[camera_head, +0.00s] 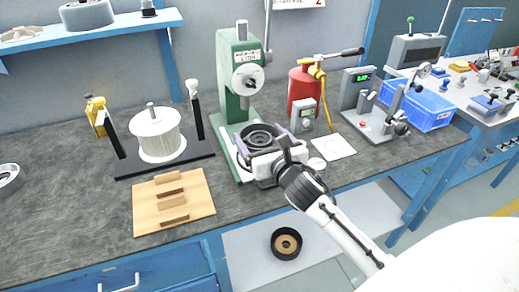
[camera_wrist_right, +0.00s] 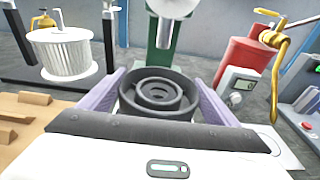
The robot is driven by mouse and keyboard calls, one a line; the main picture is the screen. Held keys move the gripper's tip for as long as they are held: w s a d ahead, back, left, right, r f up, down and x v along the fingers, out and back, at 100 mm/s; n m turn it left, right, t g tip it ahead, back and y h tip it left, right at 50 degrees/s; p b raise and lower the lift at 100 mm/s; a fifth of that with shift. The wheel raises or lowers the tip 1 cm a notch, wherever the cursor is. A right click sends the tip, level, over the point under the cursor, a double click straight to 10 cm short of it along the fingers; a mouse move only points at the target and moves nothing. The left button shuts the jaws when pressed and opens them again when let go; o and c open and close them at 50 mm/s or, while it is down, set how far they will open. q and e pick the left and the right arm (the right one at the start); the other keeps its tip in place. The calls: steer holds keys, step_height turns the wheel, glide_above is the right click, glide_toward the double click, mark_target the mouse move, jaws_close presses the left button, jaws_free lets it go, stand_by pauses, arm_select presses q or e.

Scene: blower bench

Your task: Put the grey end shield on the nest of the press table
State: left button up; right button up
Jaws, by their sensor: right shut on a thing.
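The dark grey round end shield (camera_head: 259,135), with concentric rings, sits between the two lilac fingers of my right gripper (camera_head: 264,138). The wrist view shows the end shield (camera_wrist_right: 155,92) level, with a finger pressed to each side. The green press (camera_head: 240,75) stands directly behind it, and its ram (camera_wrist_right: 165,32) is above and behind the shield. The shield is over the press table (camera_head: 243,172) at the press's foot. The nest is hidden beneath the shield and gripper, so I cannot tell whether they touch. My left gripper is out of view.
Left of the press are a white coil in a black stand (camera_head: 158,135) and a wooden board (camera_head: 174,203) with blocks. A red bottle (camera_head: 303,92), a small meter (camera_head: 305,115) and a white card (camera_head: 334,146) are close on the right.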

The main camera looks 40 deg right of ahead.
mark_target(260, 147)
steer(key=shift+f+b, duration=0.35)
steer(key=shift+f, duration=1.4)
steer(key=o, duration=1.3)
steer(key=shift+f, duration=0.2)
steer(key=shift+r, duration=0.1)
steer(key=v, duration=1.2)
steer(key=shift+a, duration=0.1)
